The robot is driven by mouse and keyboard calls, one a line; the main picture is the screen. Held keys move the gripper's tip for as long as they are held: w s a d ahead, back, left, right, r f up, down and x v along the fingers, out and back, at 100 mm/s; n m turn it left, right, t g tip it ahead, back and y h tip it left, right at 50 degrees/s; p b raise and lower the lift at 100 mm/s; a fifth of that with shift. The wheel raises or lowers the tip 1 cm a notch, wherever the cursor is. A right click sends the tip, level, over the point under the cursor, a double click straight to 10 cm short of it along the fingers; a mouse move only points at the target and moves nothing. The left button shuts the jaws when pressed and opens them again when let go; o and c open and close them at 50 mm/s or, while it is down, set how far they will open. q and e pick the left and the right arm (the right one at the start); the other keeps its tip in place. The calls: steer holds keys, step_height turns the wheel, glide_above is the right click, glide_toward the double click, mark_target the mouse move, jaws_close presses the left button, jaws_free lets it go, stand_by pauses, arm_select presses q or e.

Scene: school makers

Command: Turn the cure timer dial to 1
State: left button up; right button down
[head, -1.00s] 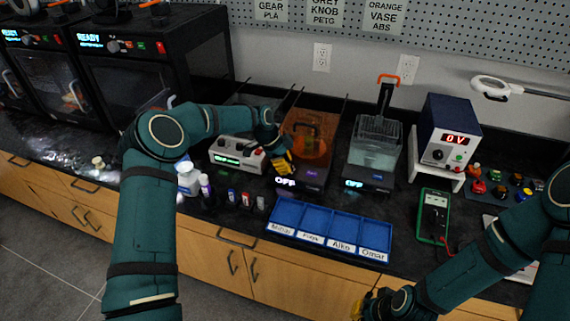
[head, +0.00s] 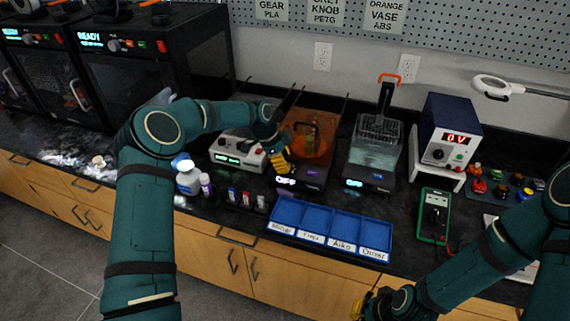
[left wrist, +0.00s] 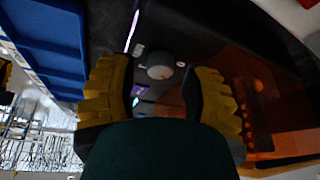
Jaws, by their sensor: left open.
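The cure station has an orange see-through cover (head: 318,125) and a dark front base with a lit OFF display (head: 286,182). Its dial, a small round grey knob (left wrist: 160,72), shows in the left wrist view on the dark panel, with small marks around it too blurred to read. My left gripper (head: 281,160) is at the front left of the station and hides the dial in the head view. In the left wrist view its yellow-padded fingers (left wrist: 160,82) are open, one each side of the knob, with gaps visible. My right gripper (head: 366,303) is low by the counter's front edge, mostly hidden.
A white device (head: 238,150) stands left of the station, and a clear tank unit (head: 377,140) stands right. A blue sorting tray (head: 330,228) with name labels lies in front. Small bottles (head: 190,180) stand at the front left. A power supply (head: 447,130) is farther right.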

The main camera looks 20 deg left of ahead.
arm_select(q)
steer(key=v, duration=0.6)
steer(key=shift+s+a+r, duration=0.1)
steer(key=shift+r, duration=0.2)
